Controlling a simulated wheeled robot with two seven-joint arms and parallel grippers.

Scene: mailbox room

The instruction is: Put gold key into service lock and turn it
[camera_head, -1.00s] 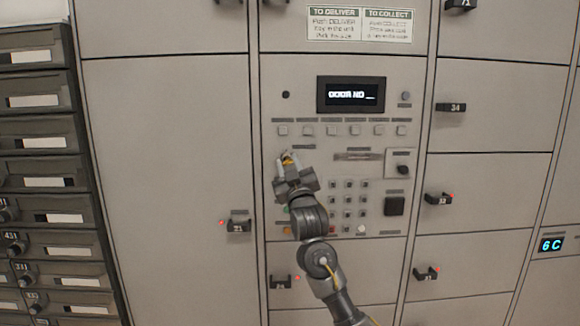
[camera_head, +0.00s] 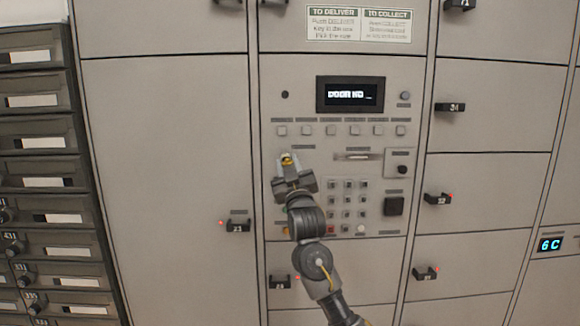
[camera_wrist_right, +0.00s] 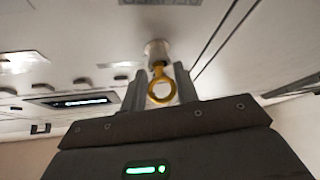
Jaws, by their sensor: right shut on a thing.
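The gold key shows in the right wrist view as a ring-shaped bow (camera_wrist_right: 161,93) between my right gripper's fingers (camera_wrist_right: 160,80). In the head view the key is a small gold spot (camera_head: 287,160) at the fingertips. My right gripper (camera_head: 288,163) is shut on the key, close in front of the left part of the control panel. A round metal lock (camera_wrist_right: 156,49) lies right ahead of the key in the wrist view. The key's shaft points at it and seems to meet it; how deep it sits I cannot tell. The gripper hides the lock in the head view. My left gripper is not in view.
The panel has a lit display (camera_head: 351,95), a row of square buttons, a keypad (camera_head: 347,205) and a card slot (camera_head: 358,156). Grey locker doors (camera_head: 165,150) with small black handles surround it. Dark mailboxes (camera_head: 45,140) line the left side.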

